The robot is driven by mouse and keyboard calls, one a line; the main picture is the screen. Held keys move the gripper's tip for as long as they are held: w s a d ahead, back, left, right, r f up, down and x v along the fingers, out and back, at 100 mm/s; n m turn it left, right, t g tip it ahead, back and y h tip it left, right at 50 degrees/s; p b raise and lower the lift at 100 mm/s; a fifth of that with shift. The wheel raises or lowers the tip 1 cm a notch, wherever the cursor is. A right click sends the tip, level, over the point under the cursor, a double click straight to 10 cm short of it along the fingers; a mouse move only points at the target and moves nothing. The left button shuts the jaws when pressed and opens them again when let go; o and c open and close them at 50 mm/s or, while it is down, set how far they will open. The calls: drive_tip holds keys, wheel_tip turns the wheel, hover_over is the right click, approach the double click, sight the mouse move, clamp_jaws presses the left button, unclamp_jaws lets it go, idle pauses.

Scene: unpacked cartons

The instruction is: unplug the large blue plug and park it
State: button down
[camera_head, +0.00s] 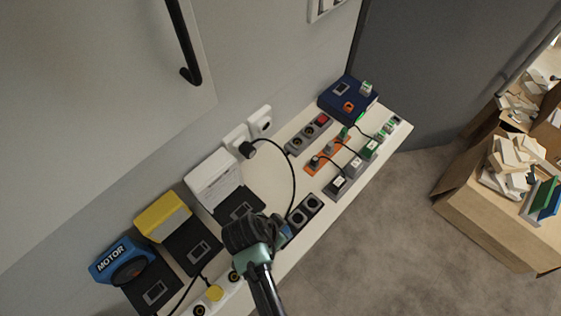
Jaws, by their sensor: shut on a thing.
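My gripper (279,233) is over the front middle of the shelf, with the dark wrist hiding much of it. It is shut on a blue plug (286,229), of which only a small blue part shows at the fingers. The plug is beside the near end of a dark grey double socket (305,210). I cannot tell whether its pins are still in a socket. A black cord (293,180) curves down towards this spot from a round black plug (247,150) at the white wall sockets (260,122).
The narrow white shelf (262,178) carries a blue MOTOR box (122,259), yellow box (162,216), white box (212,178), orange strip (327,155) and dark blue box (347,98). A white strip (229,287) with a yellow plug (214,293) is near my arm. Cartons (490,225) stand right.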

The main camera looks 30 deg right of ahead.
drive_tip(key=shift+f+b, duration=0.3)
drive_tip(key=shift+f, duration=0.35)
idle(1.4)
drive_tip(key=shift+c, duration=1.9)
unclamp_jaws()
drive_tip(key=v, duration=1.3)
